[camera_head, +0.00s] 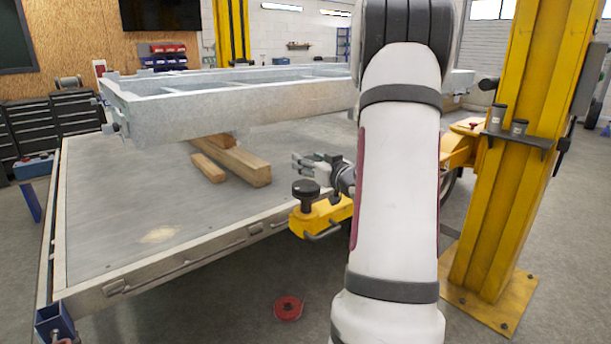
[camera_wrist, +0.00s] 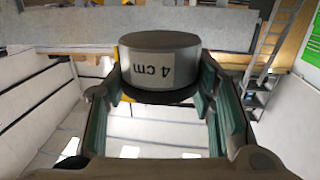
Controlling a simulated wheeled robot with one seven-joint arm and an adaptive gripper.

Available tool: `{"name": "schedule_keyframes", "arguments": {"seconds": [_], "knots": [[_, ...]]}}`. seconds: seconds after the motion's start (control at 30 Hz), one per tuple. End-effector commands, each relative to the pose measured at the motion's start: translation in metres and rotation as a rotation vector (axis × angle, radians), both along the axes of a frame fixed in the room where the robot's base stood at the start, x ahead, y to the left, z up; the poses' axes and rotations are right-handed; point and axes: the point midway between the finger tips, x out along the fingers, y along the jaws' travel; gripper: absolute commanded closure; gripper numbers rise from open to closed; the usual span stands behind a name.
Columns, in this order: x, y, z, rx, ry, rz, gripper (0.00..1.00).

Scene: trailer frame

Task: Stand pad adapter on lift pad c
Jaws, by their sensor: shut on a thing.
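The pad adapter (camera_wrist: 160,65) is a short grey cylinder with a dark rim and a "4 cm" label. In the wrist view it sits between the green-lined fingers of my gripper (camera_wrist: 165,100), which is shut on it. The wrist picture is upside down, so the adapter appears roughly upright. In the head view my gripper (camera_head: 308,166) points left, and I cannot make the adapter out clearly. A black round pad (camera_head: 306,187) stands on a yellow lift arm (camera_head: 323,215) just below and in front of my gripper. No letter is readable on it.
A flat grey trailer deck (camera_head: 110,220) lies left, with timber blocks (camera_head: 235,160) and a galvanized frame (camera_head: 220,115) above it. A yellow lift column (camera_head: 525,150) with two dark cups (camera_head: 498,117) on its shelf stands right. A red disc (camera_head: 288,308) lies on the floor.

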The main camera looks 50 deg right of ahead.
Motion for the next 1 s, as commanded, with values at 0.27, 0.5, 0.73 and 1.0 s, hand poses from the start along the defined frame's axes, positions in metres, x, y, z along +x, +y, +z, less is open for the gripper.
{"name": "schedule_keyframes", "arguments": {"seconds": [0.27,0.5,0.73,1.0], "knots": [[0.01,0.002,-0.011,0.002,0.0,-0.002,0.92],[0.01,0.002,-0.036,0.0,-0.001,-0.001,0.92],[0.01,0.002,-0.036,-0.001,-0.001,-0.001,0.92],[0.01,0.002,-0.04,0.0,0.001,-0.001,0.3]]}}
